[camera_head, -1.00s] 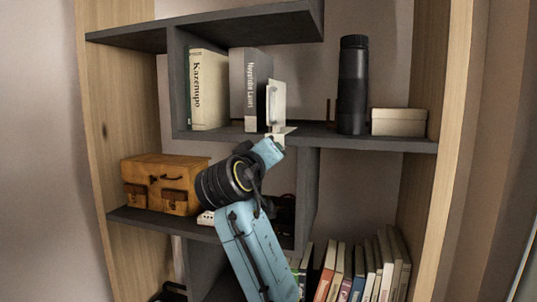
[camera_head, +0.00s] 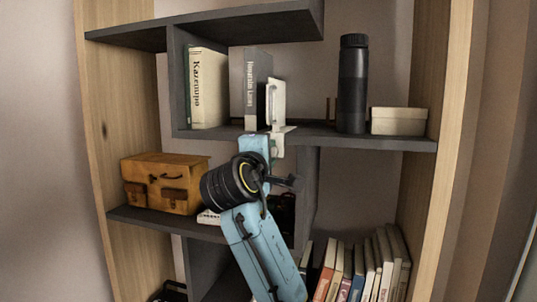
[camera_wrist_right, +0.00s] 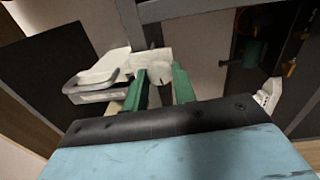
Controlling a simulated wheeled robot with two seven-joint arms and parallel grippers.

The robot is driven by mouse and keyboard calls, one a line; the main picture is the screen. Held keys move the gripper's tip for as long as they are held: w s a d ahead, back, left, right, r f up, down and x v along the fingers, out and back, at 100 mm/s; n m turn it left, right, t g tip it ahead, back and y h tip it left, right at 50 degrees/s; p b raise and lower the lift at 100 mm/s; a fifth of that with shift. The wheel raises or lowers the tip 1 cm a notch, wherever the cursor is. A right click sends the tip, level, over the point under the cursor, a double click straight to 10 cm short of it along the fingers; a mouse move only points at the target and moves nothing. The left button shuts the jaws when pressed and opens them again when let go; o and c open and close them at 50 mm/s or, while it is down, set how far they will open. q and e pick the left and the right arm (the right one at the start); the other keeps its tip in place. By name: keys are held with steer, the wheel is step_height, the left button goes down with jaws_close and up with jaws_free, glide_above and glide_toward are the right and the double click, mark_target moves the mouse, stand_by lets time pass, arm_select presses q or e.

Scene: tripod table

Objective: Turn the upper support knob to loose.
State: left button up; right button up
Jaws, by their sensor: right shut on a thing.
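A white support (camera_head: 276,104) with an upright handle-like plate stands at the front edge of the middle shelf board. In the right wrist view its pale looped part (camera_wrist_right: 95,80) lies left of the fingers. My right gripper (camera_head: 274,146) comes up from below to its underside. In the right wrist view the green fingers of the right gripper (camera_wrist_right: 161,84) are shut on a small whitish rounded knob (camera_wrist_right: 155,71). The fingers partly hide the knob, and its turn position cannot be read. My left gripper is not in view.
Two books (camera_head: 208,90) (camera_head: 256,88) stand left of the support. A dark bottle (camera_head: 352,85) and a cream box (camera_head: 398,121) stand right of it. An orange case (camera_head: 163,183) sits on the lower left shelf. Several books (camera_head: 370,265) stand at lower right.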

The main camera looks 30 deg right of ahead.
steer(key=shift+n, duration=0.9)
steer(key=o, duration=1)
steer(key=b+v, duration=0.3)
steer(key=v, duration=1)
steer(key=shift+s+a+b, duration=0.15)
steer(key=shift+s+b, duration=0.05)
steer(key=shift+b, duration=0.15)
